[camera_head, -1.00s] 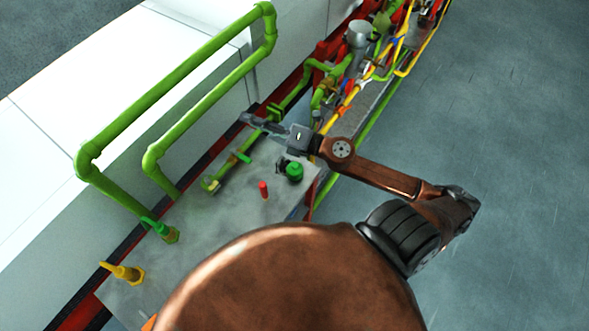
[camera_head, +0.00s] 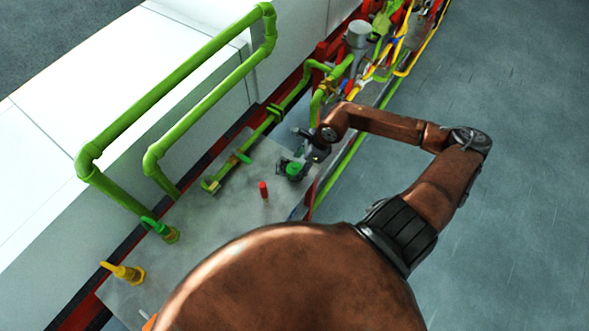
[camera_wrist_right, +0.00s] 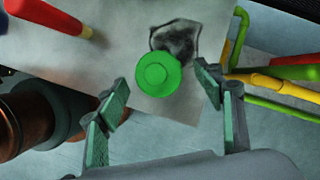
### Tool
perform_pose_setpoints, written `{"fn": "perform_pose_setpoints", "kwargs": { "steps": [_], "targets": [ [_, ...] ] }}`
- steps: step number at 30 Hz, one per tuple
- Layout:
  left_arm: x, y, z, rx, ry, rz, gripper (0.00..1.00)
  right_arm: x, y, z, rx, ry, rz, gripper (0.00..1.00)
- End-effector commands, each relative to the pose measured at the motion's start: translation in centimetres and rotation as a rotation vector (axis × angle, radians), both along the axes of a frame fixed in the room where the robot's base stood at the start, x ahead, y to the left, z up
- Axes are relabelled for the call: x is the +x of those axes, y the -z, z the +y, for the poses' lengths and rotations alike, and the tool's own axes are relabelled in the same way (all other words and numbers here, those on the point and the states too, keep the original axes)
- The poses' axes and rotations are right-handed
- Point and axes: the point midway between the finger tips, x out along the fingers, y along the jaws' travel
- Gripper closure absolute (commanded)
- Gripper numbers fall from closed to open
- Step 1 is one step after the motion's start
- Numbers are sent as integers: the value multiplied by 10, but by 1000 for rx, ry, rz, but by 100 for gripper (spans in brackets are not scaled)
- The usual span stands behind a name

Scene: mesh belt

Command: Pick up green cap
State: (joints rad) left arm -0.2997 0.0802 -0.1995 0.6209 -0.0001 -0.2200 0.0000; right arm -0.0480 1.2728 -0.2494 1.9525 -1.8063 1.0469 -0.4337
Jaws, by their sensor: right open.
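The green cap (camera_head: 293,170) is on the grey table (camera_head: 215,235) near its right edge. In the right wrist view the round green cap (camera_wrist_right: 158,74) shows from above, with a dark, blurred object (camera_wrist_right: 178,40) directly beside it. My right gripper (camera_head: 296,150) is at the cap, coming in from its upper right, and partly hides the area around it. In the wrist view the right gripper's fingers (camera_wrist_right: 165,88) are spread wide, with the cap between and slightly beyond the tips. Nothing is held. My left gripper is not in view.
A red cylinder (camera_head: 263,189) stands left of the cap and also shows in the wrist view (camera_wrist_right: 50,14). Green pipes (camera_head: 240,160) run along the table's back. Open floor lies right.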

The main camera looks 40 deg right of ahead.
Motion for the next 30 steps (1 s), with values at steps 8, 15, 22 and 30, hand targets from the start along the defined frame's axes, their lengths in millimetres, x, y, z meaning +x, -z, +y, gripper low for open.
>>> {"fn": "perform_pose_setpoints", "kwargs": {
  "steps": [8, 15, 22, 30],
  "targets": [
    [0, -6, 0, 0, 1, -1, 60, 7, 32, 10, 3, 1, -1, 38],
    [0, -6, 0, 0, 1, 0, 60, 7, 34, 11, 2, 0, -1, 38],
    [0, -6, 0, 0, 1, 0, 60, 7, 33, 11, 3, 1, -1, 53],
    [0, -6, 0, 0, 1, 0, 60, 7, 33, 10, 3, 1, -1, 72]
  ]
}}
